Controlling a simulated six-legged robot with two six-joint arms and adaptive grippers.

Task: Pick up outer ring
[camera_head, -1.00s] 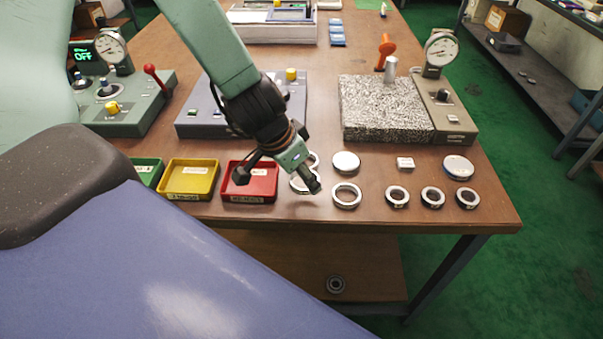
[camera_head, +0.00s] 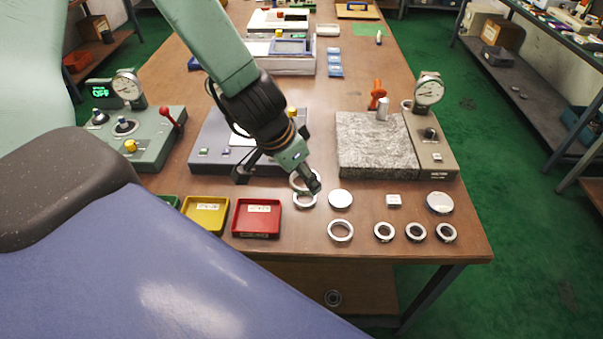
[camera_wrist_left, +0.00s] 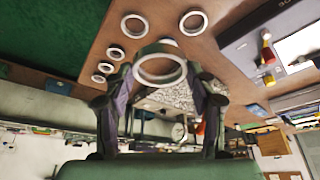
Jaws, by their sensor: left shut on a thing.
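My left gripper (camera_head: 308,185) comes in from the left in the head view, over the right part of the table. It is shut on a silver outer ring (camera_head: 297,183), partly hidden behind the fingers. In the left wrist view, the held ring (camera_wrist_left: 160,82) sits between the two fingers of the gripper (camera_wrist_left: 160,68) and looks clear of the table. Two other large rings lie flat on the table, one just below the gripper (camera_head: 304,207) and one nearer the front edge (camera_head: 340,239). My right gripper is not in view.
Several small rings (camera_head: 415,232), two round discs (camera_head: 340,198) (camera_head: 440,202) and a small white block (camera_head: 394,200) lie at the right. Red (camera_head: 257,235) and yellow (camera_head: 204,231) trays stand left. A granite-topped gauge stand (camera_head: 375,145) and a grey fixture (camera_head: 215,155) stand behind.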

